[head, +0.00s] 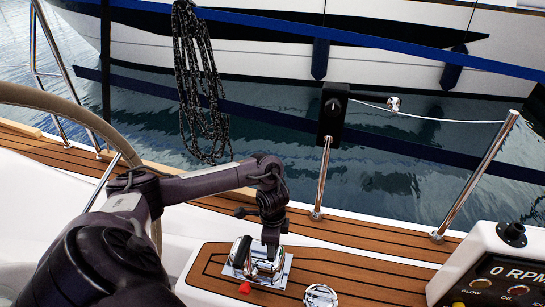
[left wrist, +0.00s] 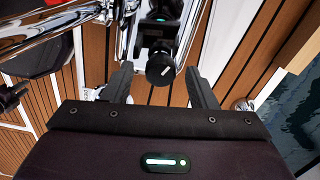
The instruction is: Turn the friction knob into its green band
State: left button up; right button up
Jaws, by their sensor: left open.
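The friction knob (left wrist: 160,69) is a black round knob with a white pointer line tilted up to the right; it shows in the left wrist view, mounted among chrome parts. My left gripper (left wrist: 157,78) is open, with one dark finger on each side of the knob and visible gaps between. In the head view my left gripper (head: 270,248) hangs over the chrome lever unit (head: 241,268) on the teak console and hides the knob. I cannot make out a green band in either view. My right gripper is not in view.
A steering wheel (head: 72,103) rims the left side. An instrument panel (head: 505,272) stands at the lower right. Chrome rail posts (head: 322,180) and hanging rope (head: 195,70) are beyond.

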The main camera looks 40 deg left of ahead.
pick_arm(q)
jog(key=shift+c, duration=0.2)
jog(key=c, duration=0.9)
jog(key=shift+c, duration=0.2)
jog(key=shift+m, duration=0.3)
